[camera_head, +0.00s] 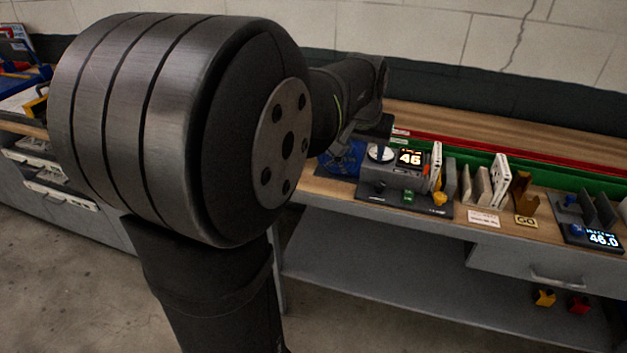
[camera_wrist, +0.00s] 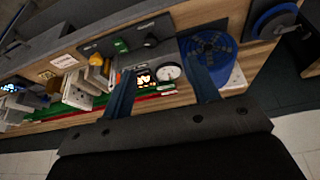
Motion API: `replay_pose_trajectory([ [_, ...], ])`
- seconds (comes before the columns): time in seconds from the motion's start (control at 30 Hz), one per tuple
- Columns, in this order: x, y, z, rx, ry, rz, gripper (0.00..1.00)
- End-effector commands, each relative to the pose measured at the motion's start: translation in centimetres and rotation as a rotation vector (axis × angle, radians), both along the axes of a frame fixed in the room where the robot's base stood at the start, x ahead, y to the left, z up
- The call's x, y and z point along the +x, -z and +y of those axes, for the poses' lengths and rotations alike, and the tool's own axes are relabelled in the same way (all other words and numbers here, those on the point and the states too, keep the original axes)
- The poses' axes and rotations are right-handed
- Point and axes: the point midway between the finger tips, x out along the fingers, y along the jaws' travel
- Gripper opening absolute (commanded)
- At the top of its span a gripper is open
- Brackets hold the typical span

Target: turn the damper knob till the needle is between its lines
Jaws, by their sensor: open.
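A grey test unit (camera_head: 395,179) stands on the bench, with a round white needle dial (camera_head: 381,153) and a lit display reading 46 (camera_head: 411,158). In the wrist view the dial (camera_wrist: 168,71) and display (camera_wrist: 143,78) show between the fingers. The needle and its lines are too small to read. My gripper (camera_wrist: 161,67) is open and empty, its two blue fingers reaching toward the unit. In the head view my arm partly covers this area. I cannot clearly pick out the damper knob; a dark round part (camera_wrist: 150,40) shows near the green button (camera_wrist: 121,45).
A yellow part (camera_head: 440,198) is close to the unit.

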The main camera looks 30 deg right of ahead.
Motion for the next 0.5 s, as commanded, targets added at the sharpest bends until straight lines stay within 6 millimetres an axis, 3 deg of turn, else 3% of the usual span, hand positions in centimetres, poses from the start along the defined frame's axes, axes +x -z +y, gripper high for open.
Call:
replay_pose_trajectory([
  [0.5,-2.8,-0.6,9.9,-0.015,-0.103,-0.014,0.55],
])
